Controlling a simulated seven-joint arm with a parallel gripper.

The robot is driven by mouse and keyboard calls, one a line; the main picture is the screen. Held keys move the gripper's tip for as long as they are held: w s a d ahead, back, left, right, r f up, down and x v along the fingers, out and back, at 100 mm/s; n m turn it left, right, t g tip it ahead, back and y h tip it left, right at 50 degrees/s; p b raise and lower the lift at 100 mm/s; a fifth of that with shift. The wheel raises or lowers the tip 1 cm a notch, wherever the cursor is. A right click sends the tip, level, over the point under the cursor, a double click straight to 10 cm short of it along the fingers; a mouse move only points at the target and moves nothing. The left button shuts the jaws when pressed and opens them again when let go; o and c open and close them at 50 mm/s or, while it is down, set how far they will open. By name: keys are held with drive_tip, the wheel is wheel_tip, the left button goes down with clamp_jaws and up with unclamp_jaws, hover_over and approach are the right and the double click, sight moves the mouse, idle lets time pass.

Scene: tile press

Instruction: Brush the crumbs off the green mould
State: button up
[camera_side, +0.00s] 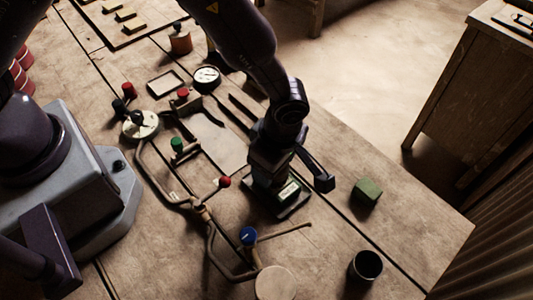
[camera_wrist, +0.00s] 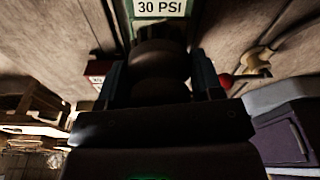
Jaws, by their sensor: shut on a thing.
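My gripper (camera_side: 268,180) points down at the middle of the table, over a dark-based unit with a greenish body and a pale label (camera_side: 288,191). In the wrist view my gripper (camera_wrist: 158,85) is shut on a dark rounded piece (camera_wrist: 158,62); whether it is a brush handle I cannot tell. Beyond it a greenish surface carries a label reading "30 PSI" (camera_wrist: 159,7). I cannot tell which green thing is the mould, and no crumbs can be made out.
Bent pipework with a red knob (camera_side: 224,181), a green knob (camera_side: 177,144) and a blue knob (camera_side: 248,235) runs left of my gripper. A dark cup (camera_side: 365,266) and a round pale disc (camera_side: 275,283) stand at the front. A gauge (camera_side: 206,78) lies behind.

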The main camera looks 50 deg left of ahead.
sight(282, 185)
drive_tip(key=d, duration=0.3)
drive_tip(key=shift+d, duration=0.15)
wheel_tip(282, 185, up, 8)
idle(0.5)
drive_tip(key=shift+r, duration=0.1)
idle(0.3)
